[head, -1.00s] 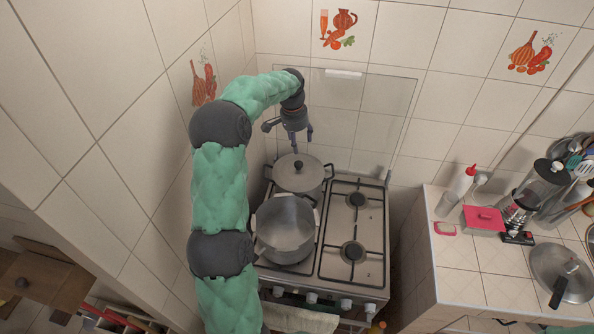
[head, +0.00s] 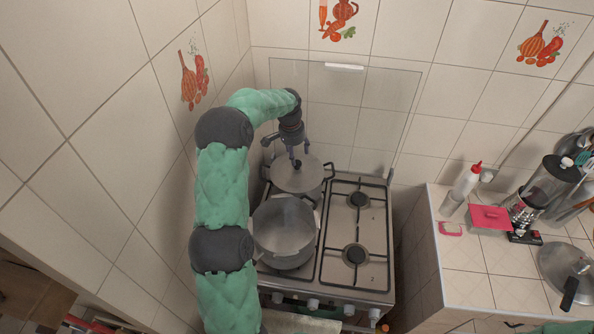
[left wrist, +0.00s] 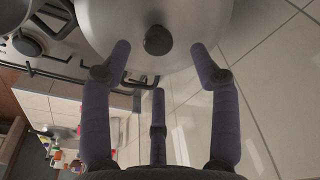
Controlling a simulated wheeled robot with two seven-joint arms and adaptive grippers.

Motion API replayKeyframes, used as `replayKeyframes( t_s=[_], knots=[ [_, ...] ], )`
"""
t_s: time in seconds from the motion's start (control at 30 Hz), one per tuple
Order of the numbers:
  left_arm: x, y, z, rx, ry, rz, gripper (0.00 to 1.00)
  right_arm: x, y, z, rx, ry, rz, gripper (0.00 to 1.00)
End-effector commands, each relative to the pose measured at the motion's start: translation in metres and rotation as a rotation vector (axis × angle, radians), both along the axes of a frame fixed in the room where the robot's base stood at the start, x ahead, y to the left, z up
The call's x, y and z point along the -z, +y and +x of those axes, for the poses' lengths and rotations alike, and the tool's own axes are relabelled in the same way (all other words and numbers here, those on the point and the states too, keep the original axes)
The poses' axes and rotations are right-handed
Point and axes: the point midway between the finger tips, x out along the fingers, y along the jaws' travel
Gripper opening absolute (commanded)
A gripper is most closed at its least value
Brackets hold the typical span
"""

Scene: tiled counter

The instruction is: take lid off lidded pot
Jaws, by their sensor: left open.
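The lidded pot (head: 313,193) stands on the back left burner of the stove. Its grey lid (head: 290,179) is on it, with a dark round knob (head: 298,164) at the middle; the knob also shows in the left wrist view (left wrist: 158,40). My left gripper (head: 299,153) is open, just above the lid. In the left wrist view its fingers (left wrist: 160,62) are spread, with the knob between and just beyond the tips. I cannot tell whether any finger touches the lid. My right gripper is not in view.
An open grey pot (head: 285,235) stands on the front left burner, close to my left arm. The right burners (head: 355,254) are bare. A glass panel (head: 350,115) and tiled wall stand behind the stove. A counter (head: 465,280) with several items is at the right.

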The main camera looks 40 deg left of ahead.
Motion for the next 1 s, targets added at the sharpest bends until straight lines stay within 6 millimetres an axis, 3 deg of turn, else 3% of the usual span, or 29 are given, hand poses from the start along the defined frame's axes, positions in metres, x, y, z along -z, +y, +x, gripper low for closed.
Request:
replayKeyframes(
  t_s=[0.3,0.6,0.67,0.83,1.0],
  knots=[
    [0.041,-0.001,0.003,0.001,0.003,-0.002,0.62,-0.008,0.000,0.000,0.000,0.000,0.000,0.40],
    [0.047,-0.001,0.005,0.001,0.001,-0.001,0.62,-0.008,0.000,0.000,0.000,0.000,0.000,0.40],
    [0.047,-0.001,0.004,0.001,0.001,-0.001,0.50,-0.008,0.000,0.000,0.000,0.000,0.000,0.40],
    [0.047,-0.001,0.005,0.001,0.001,-0.001,0.02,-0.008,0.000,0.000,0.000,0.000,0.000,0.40],
    [0.046,-0.001,0.005,0.000,0.000,0.000,0.00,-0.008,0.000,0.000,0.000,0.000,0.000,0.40]
  ],
)
